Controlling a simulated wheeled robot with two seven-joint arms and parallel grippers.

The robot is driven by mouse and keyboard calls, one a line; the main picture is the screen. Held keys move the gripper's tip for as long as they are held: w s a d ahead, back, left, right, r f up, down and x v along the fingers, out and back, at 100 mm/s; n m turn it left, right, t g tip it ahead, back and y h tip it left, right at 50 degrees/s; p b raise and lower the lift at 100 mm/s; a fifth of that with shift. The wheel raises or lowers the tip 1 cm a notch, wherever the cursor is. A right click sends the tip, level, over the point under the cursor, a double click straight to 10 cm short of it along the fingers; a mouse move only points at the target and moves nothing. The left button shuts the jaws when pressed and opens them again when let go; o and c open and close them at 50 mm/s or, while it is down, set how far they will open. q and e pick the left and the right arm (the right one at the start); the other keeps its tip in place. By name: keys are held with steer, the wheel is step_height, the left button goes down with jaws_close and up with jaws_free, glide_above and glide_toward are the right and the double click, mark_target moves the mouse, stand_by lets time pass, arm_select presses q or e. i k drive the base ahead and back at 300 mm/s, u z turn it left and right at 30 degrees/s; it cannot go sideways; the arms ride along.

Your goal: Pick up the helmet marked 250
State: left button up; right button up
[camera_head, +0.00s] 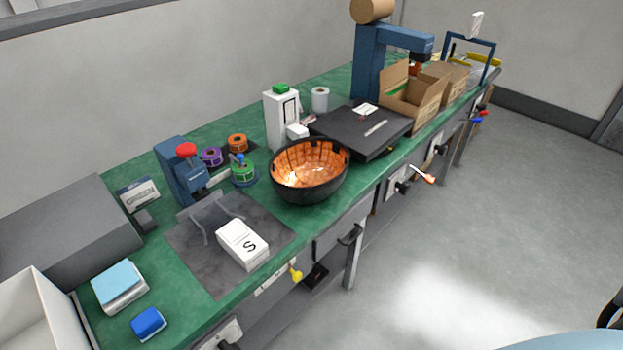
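I see no helmet that I can make out as one, and no marking 250 is legible. A black, bowl-shaped object (308,188) with a shiny copper-orange inside stands open side up on the green bench (222,300). I cannot tell whether it is an upturned helmet or a bowl. It sits near the bench's front edge, right of a grey mat (190,250). Neither of my grippers is in view.
A white box marked S (242,245) lies on the mat. Behind are a blue press (178,172), tape rolls (237,143) and a white dispenser (282,120). A black plate (362,130) and cardboard boxes (413,100) stand right. The floor (490,220) in front is clear.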

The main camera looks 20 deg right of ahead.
mark_target(306, 170)
steer(key=z, duration=2.35)
steer(key=i, duration=1.8)
steer(key=u, duration=3.05)
